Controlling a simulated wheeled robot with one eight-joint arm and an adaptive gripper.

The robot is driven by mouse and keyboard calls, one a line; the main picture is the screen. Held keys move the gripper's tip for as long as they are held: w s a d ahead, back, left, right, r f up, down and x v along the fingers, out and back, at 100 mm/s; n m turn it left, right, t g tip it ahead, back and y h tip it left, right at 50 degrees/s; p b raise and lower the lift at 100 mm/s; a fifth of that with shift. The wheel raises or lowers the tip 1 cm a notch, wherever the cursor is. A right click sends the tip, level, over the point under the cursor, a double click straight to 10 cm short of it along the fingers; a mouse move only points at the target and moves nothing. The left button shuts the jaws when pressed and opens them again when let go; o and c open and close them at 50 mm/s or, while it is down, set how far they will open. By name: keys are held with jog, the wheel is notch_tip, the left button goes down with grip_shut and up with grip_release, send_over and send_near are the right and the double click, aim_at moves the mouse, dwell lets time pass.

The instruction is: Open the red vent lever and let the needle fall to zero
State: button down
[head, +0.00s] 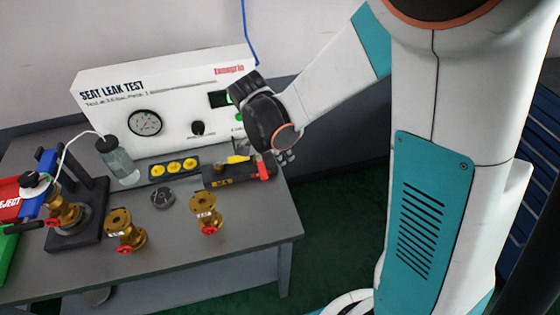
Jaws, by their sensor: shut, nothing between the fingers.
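The red vent lever (264,169) appears as a small red part at the right end of a dark block (222,181) near the table's right edge. The round gauge (145,123) is on the front of the white "SEAT LEAK TEST" panel (178,96). Its needle is too small to read. My gripper (286,158) is shut and empty. Its fingertips show just right of the red lever, below my dark wrist. I cannot tell whether they touch the lever.
A yellow handle (238,159) sits on the dark block beside the lever. Brass valves (122,230) (206,213) stand at the front of the grey table (180,262). A bottle (118,161) and a clamp stand (82,232) are on the left. Floor is free right of the table.

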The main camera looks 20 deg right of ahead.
jog(key=p+v, duration=0.2)
jog(key=v, duration=0.5)
jog(key=shift+w, duration=0.35)
jog(key=shift+r, duration=0.15)
